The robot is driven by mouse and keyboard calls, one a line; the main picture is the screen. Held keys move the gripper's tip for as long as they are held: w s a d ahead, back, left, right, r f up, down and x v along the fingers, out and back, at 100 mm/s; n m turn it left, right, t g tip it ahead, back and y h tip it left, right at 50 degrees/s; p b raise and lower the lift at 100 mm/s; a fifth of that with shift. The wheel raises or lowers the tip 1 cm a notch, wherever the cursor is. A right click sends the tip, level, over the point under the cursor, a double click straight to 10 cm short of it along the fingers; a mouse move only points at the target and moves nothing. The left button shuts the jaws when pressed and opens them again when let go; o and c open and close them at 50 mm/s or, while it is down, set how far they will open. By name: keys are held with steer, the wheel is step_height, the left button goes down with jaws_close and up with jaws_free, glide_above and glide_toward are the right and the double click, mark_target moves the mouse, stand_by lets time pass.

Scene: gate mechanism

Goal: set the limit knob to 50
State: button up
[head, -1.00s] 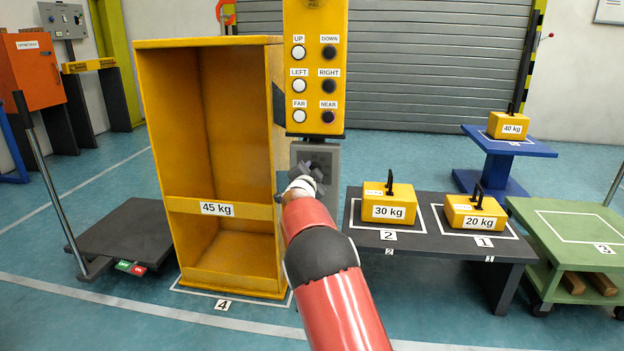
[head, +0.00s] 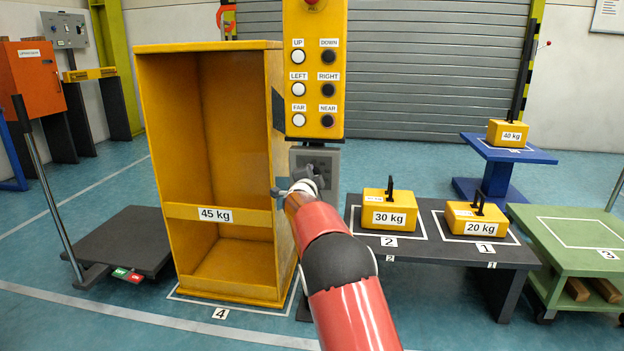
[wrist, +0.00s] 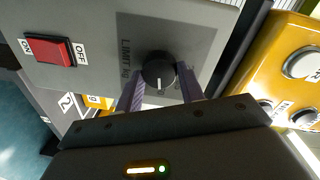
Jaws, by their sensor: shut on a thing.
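The limit knob (wrist: 158,70) is a round black dial with a white pointer line, on a grey panel (wrist: 85,72) marked "LIMIT kg" in the wrist view. The pointer faces the bottom of that picture; the scale numbers cannot be read. My gripper (wrist: 160,88) is shut on the knob, one finger on each side of it. In the head view my gripper (head: 305,182) is at the grey box (head: 328,160) below the yellow button panel, and my arm hides the knob there.
A red ON/OFF rocker switch (wrist: 48,49) sits on the same panel. The yellow button panel (head: 315,70) is just above the box. A yellow 45 kg cabinet (head: 217,270) stands close at left. A dark table (head: 460,252) with 30 kg and 20 kg weights stands at right.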

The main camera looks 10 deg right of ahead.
steer(key=o, duration=1)
steer(key=b+v, duration=0.1)
steer(key=v, duration=0.6)
steer(key=shift+s+a, duration=0.15)
steer(key=shift+s, duration=0.25)
